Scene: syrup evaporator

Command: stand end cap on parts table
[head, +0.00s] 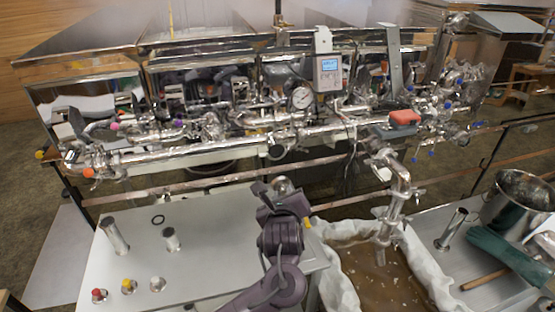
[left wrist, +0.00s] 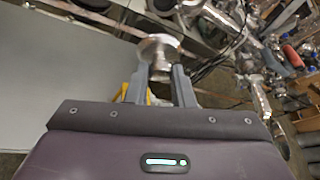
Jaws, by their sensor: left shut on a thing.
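The end cap (left wrist: 158,48) is a shiny round metal piece with a flared disc and a short neck. My left gripper (left wrist: 158,90) is shut on its neck, with the disc beyond the fingertips. In the head view the cap (head: 283,184) shows as a small bright shape at the tip of my left gripper (head: 284,194). The gripper is near the back right corner of the parts table (head: 205,268), a pale grey top. The cap appears held above the table's edge region; its exact height is unclear. My right gripper is not in view.
The table's middle is bare. Behind it runs shiny piping (head: 180,153). A cloth-lined bin (head: 345,262) lies to the right.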

